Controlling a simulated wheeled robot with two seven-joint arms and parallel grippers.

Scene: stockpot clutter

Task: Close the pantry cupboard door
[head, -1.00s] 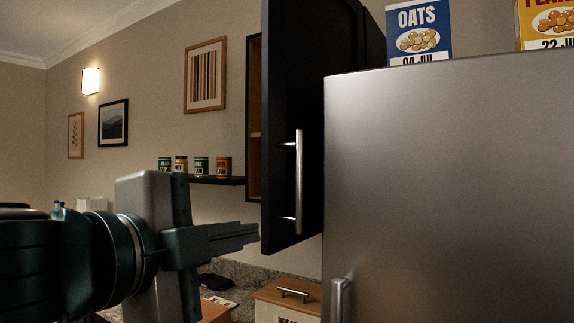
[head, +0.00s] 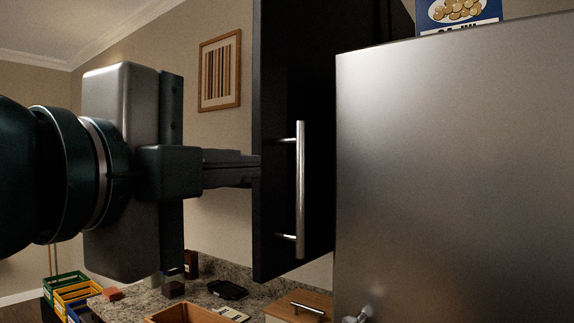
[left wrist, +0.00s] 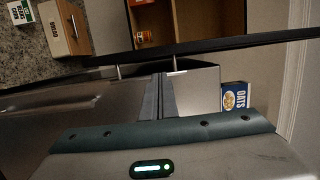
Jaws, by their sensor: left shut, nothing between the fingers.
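The dark pantry cupboard door (head: 280,90) stands open in the head view, its handle side facing me. Its upright steel bar handle (head: 300,190) is near the door's free edge. My left gripper (head: 258,170) is shut and empty. Its fingertips reach the left edge of the door, level with the handle; I cannot tell whether they touch. In the left wrist view the door (left wrist: 220,47) is a thin dark strip seen almost edge-on. The open wooden cupboard interior (left wrist: 190,20) shows beyond it. The fingertips (left wrist: 160,77) are close to the handle posts there. My right gripper is out of view.
A steel fridge (head: 450,170) stands right of the door with an oats box (head: 458,12) on top, close to the door. Below are a granite counter (head: 205,270), a wooden-lidded box (head: 295,306) and coloured crates (head: 75,292). A framed picture (head: 219,70) hangs behind.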

